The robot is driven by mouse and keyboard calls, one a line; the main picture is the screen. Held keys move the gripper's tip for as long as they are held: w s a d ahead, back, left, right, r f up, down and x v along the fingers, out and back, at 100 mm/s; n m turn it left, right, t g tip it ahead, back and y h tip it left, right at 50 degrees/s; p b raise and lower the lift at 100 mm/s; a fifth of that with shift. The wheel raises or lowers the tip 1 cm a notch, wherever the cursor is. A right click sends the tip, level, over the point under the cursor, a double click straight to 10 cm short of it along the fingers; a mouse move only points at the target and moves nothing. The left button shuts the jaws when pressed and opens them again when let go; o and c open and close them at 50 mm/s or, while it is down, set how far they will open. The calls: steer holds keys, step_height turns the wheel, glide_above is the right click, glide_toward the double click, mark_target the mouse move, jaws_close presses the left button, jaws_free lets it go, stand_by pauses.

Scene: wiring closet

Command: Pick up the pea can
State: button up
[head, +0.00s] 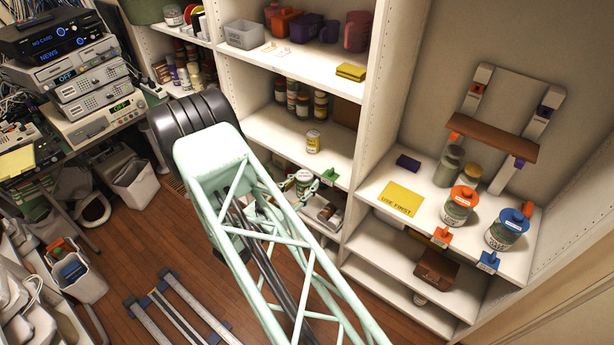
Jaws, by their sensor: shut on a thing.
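A can with a pale lid and a green-and-white label, taken as the pea can (304,177), is in the head view at the lower level of the middle shelving. My arm comes up from the bottom of the view and hides part of the shelf around the gripper. The label is too small to read, and I cannot tell whether the can touches the shelf.
A yellow-labelled can (313,142) stands on the shelf above, near its front edge, with several jars (298,100) behind. A green clip (330,175) is on that edge. On the right shelf are an orange-lidded canister (459,206), a blue-lidded canister (507,230) and a yellow sheet (400,199).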

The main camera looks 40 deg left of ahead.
mark_target(299, 188)
steer(key=shift+s+d, duration=0.1)
steer(key=shift+s, duration=1.55)
